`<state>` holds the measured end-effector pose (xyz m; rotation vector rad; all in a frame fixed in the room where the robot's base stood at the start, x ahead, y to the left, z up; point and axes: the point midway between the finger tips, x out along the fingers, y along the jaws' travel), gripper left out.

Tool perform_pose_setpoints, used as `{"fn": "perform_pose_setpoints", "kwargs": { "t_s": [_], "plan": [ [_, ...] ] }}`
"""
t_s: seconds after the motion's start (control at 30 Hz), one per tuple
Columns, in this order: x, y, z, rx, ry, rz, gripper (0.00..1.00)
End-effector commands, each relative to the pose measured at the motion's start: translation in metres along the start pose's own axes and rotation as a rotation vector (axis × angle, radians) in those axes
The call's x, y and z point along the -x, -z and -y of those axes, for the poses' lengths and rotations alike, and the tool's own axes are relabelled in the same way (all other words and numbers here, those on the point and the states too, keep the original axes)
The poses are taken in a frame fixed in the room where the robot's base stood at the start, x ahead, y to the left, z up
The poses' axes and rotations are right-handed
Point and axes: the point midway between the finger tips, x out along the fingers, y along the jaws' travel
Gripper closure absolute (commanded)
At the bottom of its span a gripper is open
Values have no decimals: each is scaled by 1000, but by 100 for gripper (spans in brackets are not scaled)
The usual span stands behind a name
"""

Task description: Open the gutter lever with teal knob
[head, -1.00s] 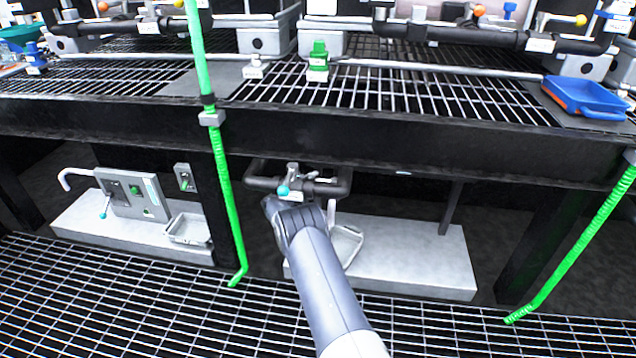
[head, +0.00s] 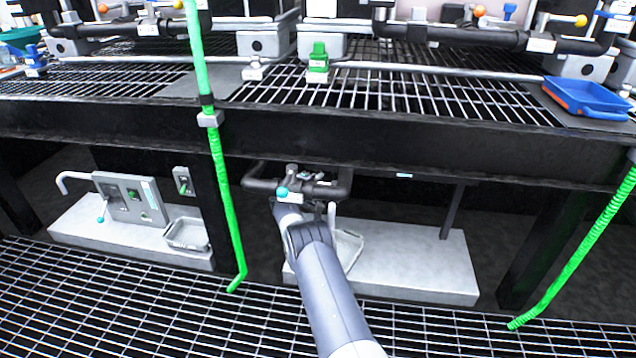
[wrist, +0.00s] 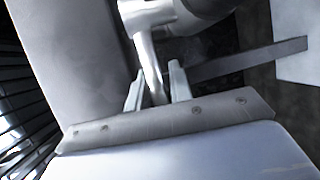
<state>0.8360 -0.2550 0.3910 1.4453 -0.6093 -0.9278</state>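In the head view a teal knob (head: 282,193) shows on the dark pipe assembly (head: 325,189) hung under the grating bench. My gripper (head: 285,211) is just below the knob; my wrist and the angle hide its fingertips. In the wrist view the two fingers of my gripper (wrist: 157,84) stand apart. A curved grey metal rod or spout (wrist: 148,62) runs down between or just beyond them. I cannot tell whether they touch it, or whether it is the lever. The teal knob cannot be made out in the wrist view.
A grey tray (head: 350,246) sits on the pale slab (head: 420,265) behind my arm. Green hoses hang at left (head: 224,190) and right (head: 580,255). The bench edge (head: 430,150) is overhead.

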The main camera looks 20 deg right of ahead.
Motion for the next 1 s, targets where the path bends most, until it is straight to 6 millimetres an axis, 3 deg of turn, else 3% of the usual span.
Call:
{"fn": "perform_pose_setpoints", "kwargs": {
  "t_s": [0.23, 0.77, 1.0],
  "plan": [
    [0, 0, 0, 0, 0, 0, 100],
    [-1, -2, 0, 1, 0, -6, 100],
    [-11, -14, -2, 11, -2, -48, 100]
  ]
}}
